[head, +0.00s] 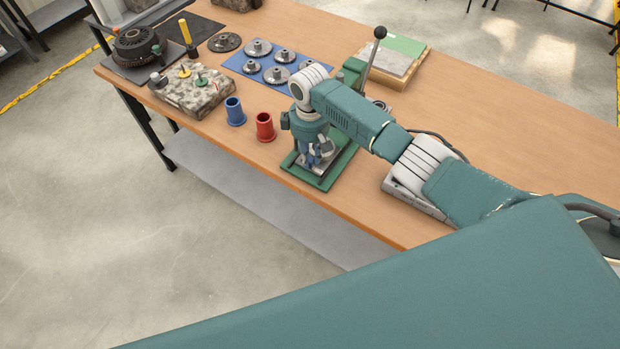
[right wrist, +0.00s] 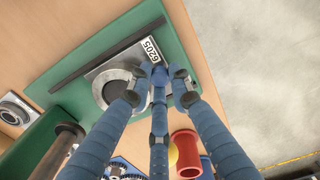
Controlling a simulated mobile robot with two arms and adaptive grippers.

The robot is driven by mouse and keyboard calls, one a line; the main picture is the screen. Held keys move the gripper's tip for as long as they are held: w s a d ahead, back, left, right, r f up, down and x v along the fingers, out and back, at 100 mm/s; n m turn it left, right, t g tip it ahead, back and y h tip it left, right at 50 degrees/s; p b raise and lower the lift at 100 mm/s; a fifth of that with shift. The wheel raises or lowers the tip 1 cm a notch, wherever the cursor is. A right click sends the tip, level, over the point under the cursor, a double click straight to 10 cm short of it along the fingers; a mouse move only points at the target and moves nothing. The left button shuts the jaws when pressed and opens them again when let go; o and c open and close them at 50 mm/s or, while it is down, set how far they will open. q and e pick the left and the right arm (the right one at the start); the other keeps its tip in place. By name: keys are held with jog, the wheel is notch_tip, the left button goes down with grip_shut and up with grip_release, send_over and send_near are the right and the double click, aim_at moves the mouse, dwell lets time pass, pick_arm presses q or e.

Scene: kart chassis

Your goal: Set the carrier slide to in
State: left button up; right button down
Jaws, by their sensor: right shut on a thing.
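The carrier slide is a light grey plate with a dark round bore and the number 6205 at its edge (right wrist: 112,76). It lies on the green base (right wrist: 135,22) of the press, beside a long dark rail. In the head view the green base (head: 293,170) stands near the table's front edge, and the slide is largely hidden below my right gripper (head: 318,156). In the right wrist view my right gripper (right wrist: 163,84) has its blue fingers closed at the slide's numbered edge. What exactly they pinch is hidden between the fingertips. My left gripper is not in view.
A red cup (head: 265,128) and a blue cup (head: 235,112) stand left of the press. The press lever (head: 374,52) rises behind my right arm. A blue mat (head: 236,65) with several metal parts lies further back. The table front edge is close.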

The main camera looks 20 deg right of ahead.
jog(key=w+d+b, duration=0.2)
jog(key=d, duration=0.1)
jog(key=shift+w, duration=0.15)
jog(key=shift+w+d, duration=0.3)
jog(key=c, duration=1.9)
grip_release()
jog(key=o, duration=0.3)
jog(key=shift+o, duration=0.2)
jog(key=shift+r, duration=0.6)
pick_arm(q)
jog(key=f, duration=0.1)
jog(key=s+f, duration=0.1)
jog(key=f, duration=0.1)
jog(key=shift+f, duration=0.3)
pick_arm(e)
notch_tip(320, 180, up, 11)
